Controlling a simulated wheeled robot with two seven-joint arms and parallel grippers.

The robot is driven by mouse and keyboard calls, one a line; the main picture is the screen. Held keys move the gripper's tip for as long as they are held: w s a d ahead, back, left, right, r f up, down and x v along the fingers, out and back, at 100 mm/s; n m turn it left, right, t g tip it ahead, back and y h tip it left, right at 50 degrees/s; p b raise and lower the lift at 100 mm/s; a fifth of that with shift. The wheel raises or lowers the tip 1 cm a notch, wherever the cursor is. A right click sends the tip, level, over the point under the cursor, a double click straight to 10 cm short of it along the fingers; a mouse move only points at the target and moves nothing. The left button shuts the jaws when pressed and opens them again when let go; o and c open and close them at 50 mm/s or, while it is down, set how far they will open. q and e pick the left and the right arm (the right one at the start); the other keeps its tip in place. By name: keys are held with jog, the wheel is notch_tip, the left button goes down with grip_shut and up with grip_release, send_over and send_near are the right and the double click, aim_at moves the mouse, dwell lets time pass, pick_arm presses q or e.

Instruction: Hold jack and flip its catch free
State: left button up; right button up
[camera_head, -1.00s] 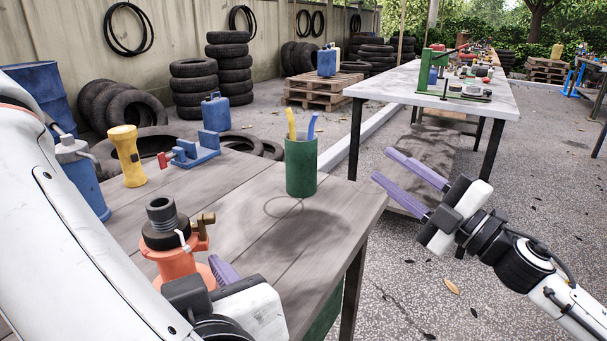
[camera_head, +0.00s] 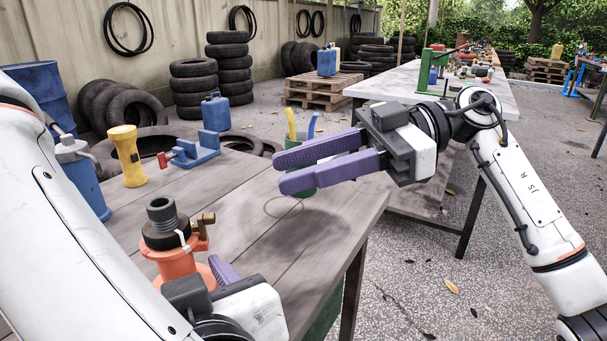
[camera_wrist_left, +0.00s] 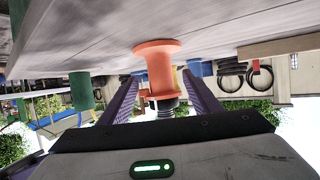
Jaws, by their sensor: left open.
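The jack (camera_head: 174,263) stands upright on the near table. It has an orange body, a black threaded top and a brass-coloured catch (camera_head: 206,220) on its right side. My right gripper (camera_head: 279,173) is open and empty, in front of the green cup, to the right of and higher in the picture than the jack.
A green cup (camera_head: 301,190) with yellow and blue handles stands behind my right fingers. A yellow flashlight (camera_head: 127,155), a blue vise (camera_head: 196,152) and a blue spray bottle (camera_head: 83,178) are along the far left. The table (camera_head: 262,232) is clear right of the jack.

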pick_arm(q)
jog(key=x, duration=1)
jog(key=shift+w+a+f, duration=0.1)
jog(key=shift+w, duration=0.05)
pick_arm(e)
jog(key=shift+s+f+m+h, duration=0.4)
jog(key=shift+f+m+h, duration=0.05)
jog(key=shift+m+h, duration=0.25)
pick_arm(q)
grip_shut()
